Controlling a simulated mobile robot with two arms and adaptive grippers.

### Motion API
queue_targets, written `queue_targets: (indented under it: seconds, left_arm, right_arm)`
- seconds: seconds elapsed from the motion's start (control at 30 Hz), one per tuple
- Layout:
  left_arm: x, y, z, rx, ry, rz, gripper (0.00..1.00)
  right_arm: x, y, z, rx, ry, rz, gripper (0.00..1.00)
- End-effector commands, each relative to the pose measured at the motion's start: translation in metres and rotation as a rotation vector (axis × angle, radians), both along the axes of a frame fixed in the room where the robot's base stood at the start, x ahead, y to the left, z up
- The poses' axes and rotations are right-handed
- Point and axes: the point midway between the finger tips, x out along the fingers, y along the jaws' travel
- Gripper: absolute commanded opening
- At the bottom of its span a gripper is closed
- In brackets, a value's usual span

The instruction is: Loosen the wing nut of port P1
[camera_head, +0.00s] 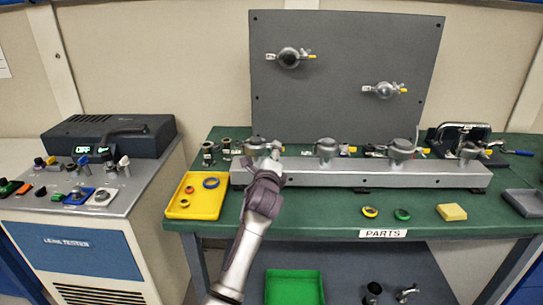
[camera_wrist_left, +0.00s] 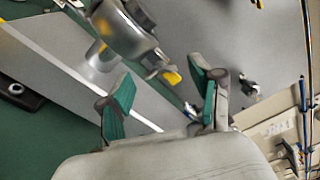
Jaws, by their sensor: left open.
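A grey manifold bar (camera_head: 400,174) lies along the green bench with several clamped ports on top. The port labels are too small to read, so I cannot tell which one is P1. My left gripper (camera_head: 273,152) is at the leftmost port (camera_head: 255,146) and partly covers it. In the left wrist view my left gripper (camera_wrist_left: 160,97) is open and empty, its two green pads apart. A clamped port (camera_wrist_left: 125,30) with a yellow-tipped wing nut (camera_wrist_left: 172,77) lies just beyond the gap between the pads. I see no contact with the nut.
A grey upright panel (camera_head: 345,75) with two more ports stands behind the manifold. A yellow tray (camera_head: 207,207) with rings sits left of my arm. Loose rings, a yellow block (camera_head: 452,212) and a grey tray (camera_head: 524,202) lie to the right. A leak tester (camera_head: 75,248) stands at left.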

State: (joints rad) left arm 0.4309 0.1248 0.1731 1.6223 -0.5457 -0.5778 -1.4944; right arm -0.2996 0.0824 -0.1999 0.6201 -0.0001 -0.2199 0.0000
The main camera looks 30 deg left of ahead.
Motion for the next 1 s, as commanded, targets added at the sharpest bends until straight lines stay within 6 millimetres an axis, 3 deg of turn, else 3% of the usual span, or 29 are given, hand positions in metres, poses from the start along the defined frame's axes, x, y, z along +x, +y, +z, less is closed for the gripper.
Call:
queue_targets:
  seconds: [0.3, 0.67, 0.83, 1.0]
  left_arm:
    - [0.0028, 0.0018, -0.0003, 0.0, 0.001, 0.0, 0.65]
    - [0.0026, 0.0015, -0.0005, 0.0, 0.001, 0.0, 0.06]
    - [0.0025, 0.0016, 0.0003, -0.038, -0.018, 0.001, 0.04]
    - [0.0025, 0.0016, 0.0008, -0.185, -0.099, 0.001, 0.04]
  right_arm:
    - [0.0, 0.0055, 0.0, 0.006, 0.0, -0.002, 0.4]
    - [-0.0001, 0.0051, 0.0, 0.006, 0.0, -0.002, 0.4]
    - [-0.0001, 0.0038, 0.0029, 0.004, 0.0, -0.002, 0.4]
    - [-0.0002, 0.0016, 0.0092, 0.002, 0.0, -0.001, 0.4]
